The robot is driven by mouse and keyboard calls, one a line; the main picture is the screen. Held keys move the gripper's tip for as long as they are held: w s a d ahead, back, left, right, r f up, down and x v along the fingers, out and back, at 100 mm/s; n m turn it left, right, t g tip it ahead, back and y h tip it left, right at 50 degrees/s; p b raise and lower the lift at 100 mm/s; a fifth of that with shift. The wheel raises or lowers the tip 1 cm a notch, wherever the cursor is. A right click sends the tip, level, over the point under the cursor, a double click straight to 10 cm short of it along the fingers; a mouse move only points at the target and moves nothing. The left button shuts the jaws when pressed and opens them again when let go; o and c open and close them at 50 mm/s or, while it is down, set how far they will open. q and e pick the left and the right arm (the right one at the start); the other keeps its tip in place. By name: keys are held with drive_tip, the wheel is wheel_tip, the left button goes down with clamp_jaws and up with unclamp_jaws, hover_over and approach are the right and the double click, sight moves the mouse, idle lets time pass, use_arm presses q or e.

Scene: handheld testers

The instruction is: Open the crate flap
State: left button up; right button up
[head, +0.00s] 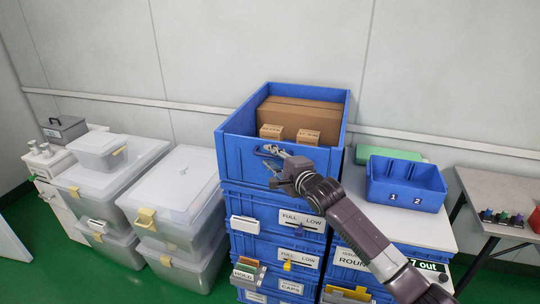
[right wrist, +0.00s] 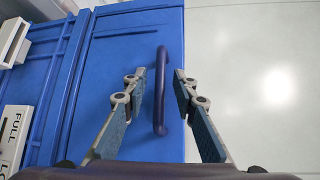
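The blue crate (head: 236,158) stands open-topped at the top of a stack of blue crates, with its front face toward me. In the right wrist view its blue front panel, the flap (right wrist: 118,60), fills the left and middle. A dark blue bar handle (right wrist: 161,65) stands out from the panel. My right gripper (head: 268,158) is at the crate's front. In the wrist view its fingers (right wrist: 160,82) are open, one on each side of the handle, with visible gaps to it. The flap looks closed. My left gripper is not in view.
Cardboard boxes (head: 300,115) sit inside the crate. Labelled blue crates (head: 260,215) are stacked below it. A two-compartment blue bin (head: 405,184) stands on a white surface to the right. Clear lidded tubs (head: 175,185) stand to the left.

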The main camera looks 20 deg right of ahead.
drive_tip(key=shift+w+a+f, duration=0.1)
drive_tip(key=shift+w, duration=0.25)
clamp_jaws()
